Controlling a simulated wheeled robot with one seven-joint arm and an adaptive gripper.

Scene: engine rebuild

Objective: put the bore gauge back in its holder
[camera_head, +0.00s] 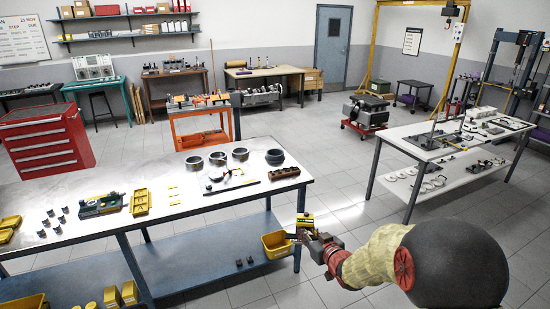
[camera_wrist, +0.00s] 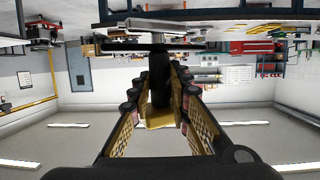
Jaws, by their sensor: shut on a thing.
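My gripper (camera_head: 306,234) is in front of the right end of the white-topped workbench (camera_head: 345,188), low near its edge. In the wrist view my gripper (camera_wrist: 160,100) has its two fingers closed on either side of a dark, rod-like thing (camera_wrist: 160,75), which looks like the bore gauge. Its ends are partly hidden, and the wrist view is upside down. I cannot tell the holder for sure among the small items on the bench.
The bench carries several metal rings (camera_head: 240,154), a brown block (camera_head: 284,173), a black bar (camera_head: 232,188) and a yellow tray (camera_head: 140,203). A yellow bin (camera_head: 277,245) sits on the lower shelf beside my gripper. Another white table (camera_head: 400,137) stands at the right. Floor between is clear.

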